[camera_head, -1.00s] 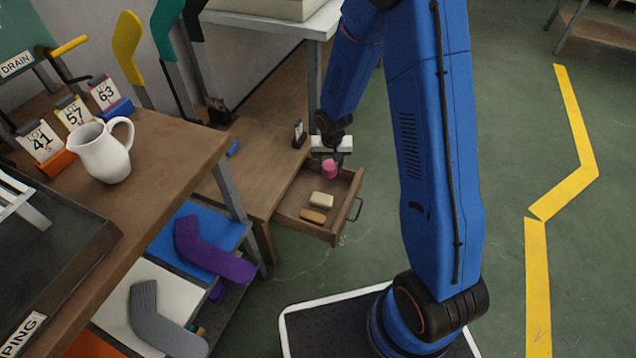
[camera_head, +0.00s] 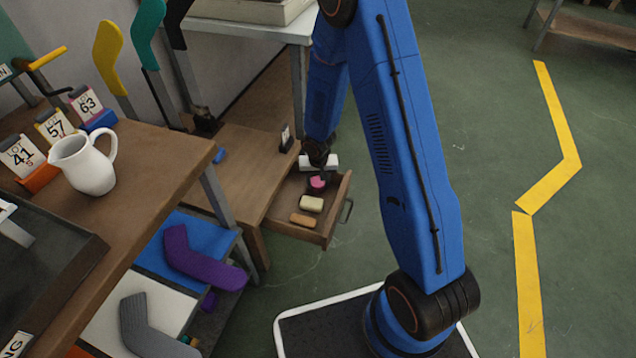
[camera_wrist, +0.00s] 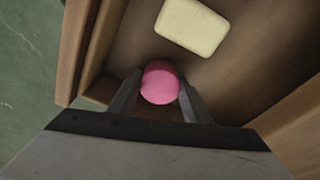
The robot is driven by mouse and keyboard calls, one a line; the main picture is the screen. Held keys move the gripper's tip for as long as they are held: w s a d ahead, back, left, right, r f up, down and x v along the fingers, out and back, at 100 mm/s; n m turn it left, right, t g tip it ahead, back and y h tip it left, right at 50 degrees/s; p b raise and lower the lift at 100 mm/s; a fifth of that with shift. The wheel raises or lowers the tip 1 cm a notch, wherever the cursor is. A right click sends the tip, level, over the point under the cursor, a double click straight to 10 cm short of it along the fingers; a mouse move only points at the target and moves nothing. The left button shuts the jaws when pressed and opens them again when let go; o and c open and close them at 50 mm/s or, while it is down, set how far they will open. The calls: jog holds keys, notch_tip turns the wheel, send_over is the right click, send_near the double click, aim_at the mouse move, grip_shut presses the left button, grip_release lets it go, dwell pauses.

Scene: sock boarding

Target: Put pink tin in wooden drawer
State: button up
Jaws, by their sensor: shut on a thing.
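The pink tin (camera_head: 317,184) is between the fingers of my gripper (camera_head: 318,174), low inside the open wooden drawer (camera_head: 287,229). In the wrist view the pink tin (camera_wrist: 160,84) sits between both fingertips, and my gripper (camera_wrist: 158,92) is shut on it. The drawer's side wall (camera_wrist: 88,45) shows at left there. I cannot tell whether the tin touches the drawer floor. A cream bar (camera_head: 311,204) lies in the drawer in front of the tin; it also shows in the wrist view (camera_wrist: 192,27).
An orange-brown bar (camera_head: 303,220) lies near the drawer's front end. The drawer's handle (camera_head: 347,211) sticks out at right. A small dark card holder (camera_head: 286,139) stands on the low wooden table (camera_head: 237,168). A white jug (camera_head: 88,165) stands on the workbench at left.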

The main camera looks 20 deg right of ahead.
jog(key=shift+f, duration=0.1)
jog(key=o, duration=1.1)
notch_tip(320, 180, up, 13)
jog(key=s, duration=0.2)
notch_tip(320, 180, up, 11)
send_over(319, 185)
jog(key=s+d, duration=0.3)
jog(key=s, duration=0.1)
jog(key=s+d+r+n+t, duration=0.1)
jog(key=s+d+r, duration=0.1)
jog(key=s+r, duration=0.95)
jog(key=s, duration=0.3)
jog(key=s+d+r+n+t, duration=0.1)
jog(key=s+r, duration=0.3)
jog(key=s, duration=0.3)
jog(key=s+d+r+t, duration=0.1)
jog(key=s+r, duration=0.3)
jog(key=s, duration=0.2)
jog(key=shift+s+r+n, duration=0.15)
jog(key=shift+r+n, duration=0.1)
jog(key=shift+n, duration=0.05)
